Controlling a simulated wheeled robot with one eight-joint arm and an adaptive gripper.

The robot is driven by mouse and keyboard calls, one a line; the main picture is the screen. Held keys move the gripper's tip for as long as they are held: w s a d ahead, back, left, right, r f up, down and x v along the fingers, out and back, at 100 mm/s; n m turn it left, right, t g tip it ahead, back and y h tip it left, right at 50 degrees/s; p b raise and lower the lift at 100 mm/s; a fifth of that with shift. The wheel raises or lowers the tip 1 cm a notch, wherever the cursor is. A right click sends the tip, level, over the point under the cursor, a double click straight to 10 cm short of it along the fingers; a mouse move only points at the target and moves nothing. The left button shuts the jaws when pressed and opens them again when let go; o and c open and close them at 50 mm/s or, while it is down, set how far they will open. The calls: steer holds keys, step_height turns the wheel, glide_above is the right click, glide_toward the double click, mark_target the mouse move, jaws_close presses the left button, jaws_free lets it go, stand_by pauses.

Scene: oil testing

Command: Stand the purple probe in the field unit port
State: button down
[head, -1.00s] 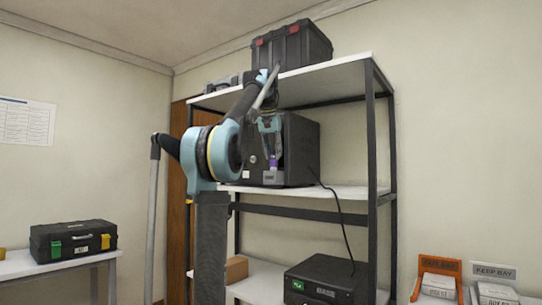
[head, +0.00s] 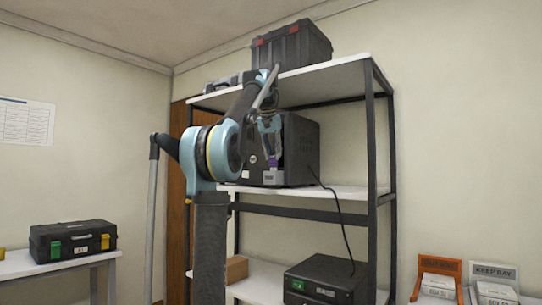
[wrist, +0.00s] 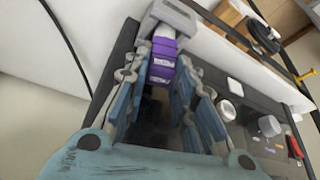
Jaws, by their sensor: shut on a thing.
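The purple probe (wrist: 162,62) is between the fingertips of my gripper (wrist: 164,78) in the wrist view. My gripper is shut on it. The probe's far end meets a light grey block (wrist: 178,18), which looks like the port; how deep it sits is hidden. In the head view my gripper (head: 269,132) points down in front of the dark field unit (head: 302,150) on the middle shelf. The probe (head: 272,162) shows as a small purple patch just above the grey port (head: 272,177).
Knobs and a red part (wrist: 294,146) show on the unit's face. A black toolbox (head: 292,46) stands on the top shelf. A black box (head: 325,280) stands below.

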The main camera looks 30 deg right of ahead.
steer(key=shift+f, duration=0.5)
steer(key=c, duration=1.6)
jaws_free()
steer(key=v, duration=1.1)
steer(key=shift+a+f, duration=0.1)
steer(key=shift+a, duration=0.05)
